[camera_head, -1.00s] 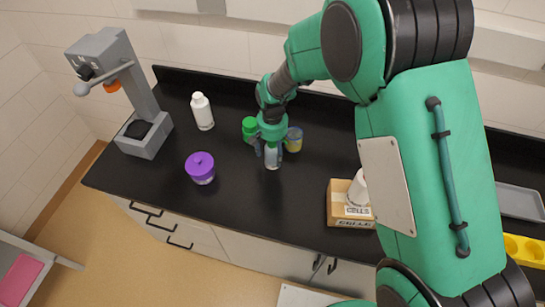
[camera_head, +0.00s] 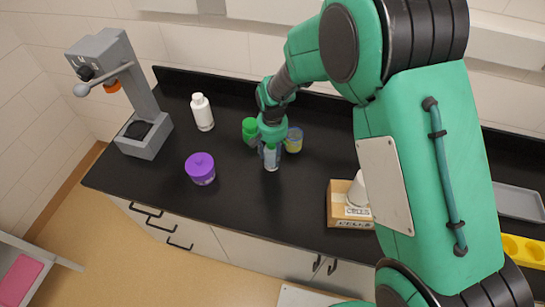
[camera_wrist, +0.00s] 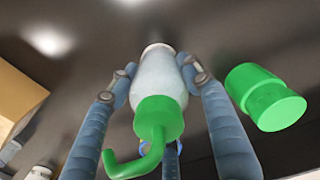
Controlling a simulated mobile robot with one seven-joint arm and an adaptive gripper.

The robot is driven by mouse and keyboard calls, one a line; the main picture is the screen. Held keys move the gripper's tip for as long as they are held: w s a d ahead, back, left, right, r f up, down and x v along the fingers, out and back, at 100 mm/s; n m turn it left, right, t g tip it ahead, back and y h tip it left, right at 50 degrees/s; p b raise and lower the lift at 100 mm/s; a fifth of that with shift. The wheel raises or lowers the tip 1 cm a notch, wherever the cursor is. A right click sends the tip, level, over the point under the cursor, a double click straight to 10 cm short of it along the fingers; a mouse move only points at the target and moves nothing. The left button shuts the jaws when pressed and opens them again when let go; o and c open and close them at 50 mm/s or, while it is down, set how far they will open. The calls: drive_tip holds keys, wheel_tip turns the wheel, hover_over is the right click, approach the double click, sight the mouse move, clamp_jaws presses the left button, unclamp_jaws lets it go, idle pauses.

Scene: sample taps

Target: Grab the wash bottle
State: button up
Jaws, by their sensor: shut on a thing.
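The wash bottle (camera_wrist: 160,82) is a pale translucent bottle with a green cap and a bent green spout. In the wrist view it sits between the blue-grey fingers of my gripper (camera_wrist: 159,74), which are shut on its body from both sides. In the head view the wash bottle (camera_head: 271,162) stands upright on the black counter, directly below my gripper (camera_head: 271,150). My gripper and wrist hide its upper part there.
A purple-lidded jar (camera_head: 200,168), white bottle (camera_head: 202,112) and grey stand (camera_head: 146,135) are left. A cardboard box (camera_head: 343,212) is right.

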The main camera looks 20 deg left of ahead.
sight(273, 148)
drive_tip(key=shift+r, duration=0.55)
wheel_tip(273, 148, up, 3)
drive_tip(key=shift+s+d+f, duration=0.1)
drive_tip(key=shift+s+f, duration=0.05)
drive_tip(key=shift+f, duration=0.05)
drive_tip(key=s+d, duration=0.2)
drive_tip(key=s, duration=0.2)
drive_tip(key=s+d+r, duration=0.1)
drive_tip(key=s+d, duration=0.2)
drive_tip(key=s, duration=0.1)
drive_tip(key=s+d+p, duration=0.1)
drive_tip(key=s+d, duration=0.2)
drive_tip(key=s, duration=0.2)
drive_tip(key=shift+s+d+r, duration=0.1)
drive_tip(key=shift+d+r, duration=0.05)
drive_tip(key=shift+d, duration=0.1)
drive_tip(key=shift+c, duration=0.2)
